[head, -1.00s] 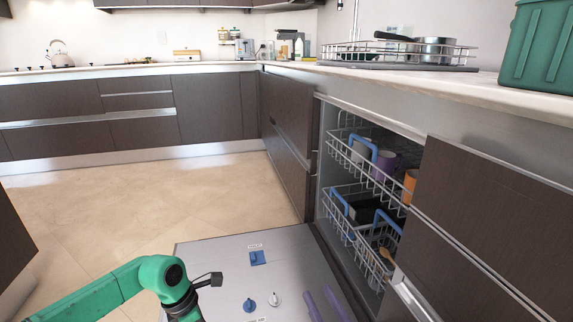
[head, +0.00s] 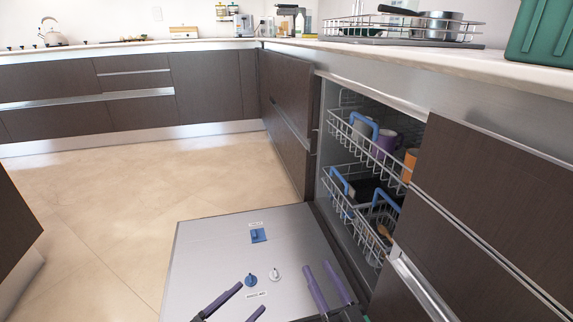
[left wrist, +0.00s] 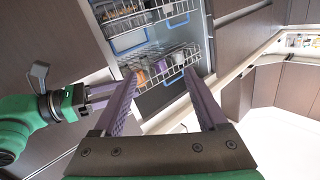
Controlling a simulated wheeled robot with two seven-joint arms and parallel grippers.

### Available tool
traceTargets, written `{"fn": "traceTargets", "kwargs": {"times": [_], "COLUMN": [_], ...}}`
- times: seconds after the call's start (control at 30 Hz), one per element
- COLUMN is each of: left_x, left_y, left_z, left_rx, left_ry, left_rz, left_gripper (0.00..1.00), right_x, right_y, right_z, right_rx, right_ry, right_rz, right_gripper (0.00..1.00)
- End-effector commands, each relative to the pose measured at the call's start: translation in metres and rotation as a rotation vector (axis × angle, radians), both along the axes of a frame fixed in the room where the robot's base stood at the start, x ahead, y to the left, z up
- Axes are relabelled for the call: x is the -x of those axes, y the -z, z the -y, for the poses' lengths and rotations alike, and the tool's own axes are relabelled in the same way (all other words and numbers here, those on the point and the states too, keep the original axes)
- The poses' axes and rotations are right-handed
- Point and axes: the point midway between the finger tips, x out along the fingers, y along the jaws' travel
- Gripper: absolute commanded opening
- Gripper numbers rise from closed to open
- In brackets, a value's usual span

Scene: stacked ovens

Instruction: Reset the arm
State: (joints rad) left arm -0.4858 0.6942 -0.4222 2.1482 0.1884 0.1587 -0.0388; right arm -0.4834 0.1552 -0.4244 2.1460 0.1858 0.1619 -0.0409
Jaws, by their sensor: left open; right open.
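My left gripper (head: 252,296) shows at the bottom of the head view, with dark-purple fingers spread apart and nothing between them. Its two fingers also frame the left wrist view (left wrist: 160,82), open toward the racks. My right gripper (head: 317,267) is beside it on the right, with purple fingers apart and empty. Both appear over the lowered dishwasher door (head: 200,265); the height above it is unclear. Part of the green right arm (left wrist: 18,120) shows at the left of the left wrist view. Most of both arms is outside the head view.
The open dishwasher has an upper rack (head: 350,143) with a purple mug (head: 387,143) and an orange cup (head: 410,162), and a lower rack (head: 362,222) with a wooden spoon (head: 385,231). Drawers (head: 490,200) stand close at right. The floor (head: 110,200) at left is clear.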

Motion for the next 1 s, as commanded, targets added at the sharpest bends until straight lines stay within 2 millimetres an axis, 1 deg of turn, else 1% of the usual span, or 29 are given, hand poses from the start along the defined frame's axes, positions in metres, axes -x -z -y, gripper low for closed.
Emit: {"fn": "traceTargets", "kwargs": {"times": [0.2, 0.43, 0.47, 0.5, 0.57, 0.6, 0.67, 0.7, 0.77, 0.8, 0.87, 0.9, 1.0], "left_x": [-0.014, -0.030, -0.030, -0.020, -0.007, 0.003, 0.020, 0.032, 0.053, 0.068, 0.092, 0.091, 0.098], "left_y": [-0.027, -0.057, -0.058, -0.044, -0.023, -0.009, 0.012, 0.024, 0.042, 0.053, 0.068, 0.065, 0.072], "left_z": [0.015, 0.021, 0.022, 0.024, 0.027, 0.028, 0.030, 0.031, 0.032, 0.032, 0.033, 0.028, 0.014], "left_rx": [0.237, 0.473, 0.489, 0.445, 0.405, 0.382, 0.345, 0.322, 0.286, 0.262, 0.226, 0.196, 0.119], "left_ry": [-0.124, -0.249, -0.261, -0.260, -0.263, -0.265, -0.268, -0.269, -0.270, -0.270, -0.269, -0.280, -0.309], "left_rz": [0.003, 0.004, -0.009, -0.092, -0.191, -0.257, -0.354, -0.416, -0.509, -0.572, -0.666, -0.678, -0.727], "left_gripper": [0.75, 0.75, 0.75, 0.75, 0.75, 0.75, 0.75, 0.75, 0.75, 0.75, 0.75, 0.75, 0.75], "right_x": [0.000, 0.000, 0.001, 0.010, 0.023, 0.033, 0.050, 0.062, 0.083, 0.098, 0.122, 0.121, 0.128], "right_y": [0.000, 0.000, 0.001, 0.013, 0.034, 0.048, 0.069, 0.081, 0.099, 0.110, 0.125, 0.122, 0.129], "right_z": [0.000, 0.000, 0.000, -0.003, -0.005, -0.007, -0.009, -0.009, -0.011, -0.011, -0.011, -0.006, 0.008], "right_rx": [0.000, 0.000, 0.003, 0.023, 0.044, 0.059, 0.081, 0.094, 0.114, 0.127, 0.146, 0.172, 0.239], "right_ry": [0.000, 0.000, -0.002, -0.017, -0.035, -0.048, -0.066, -0.079, -0.099, -0.112, -0.133, -0.125, -0.108], "right_rz": [0.000, 0.000, -0.013, -0.097, -0.200, -0.264, -0.363, -0.426, -0.521, -0.584, -0.679, -0.698, -0.763], "right_gripper": [0.50, 0.50, 0.50, 0.50, 0.50, 0.50, 0.50, 0.50, 0.50, 0.50, 0.50, 0.50, 0.50]}}
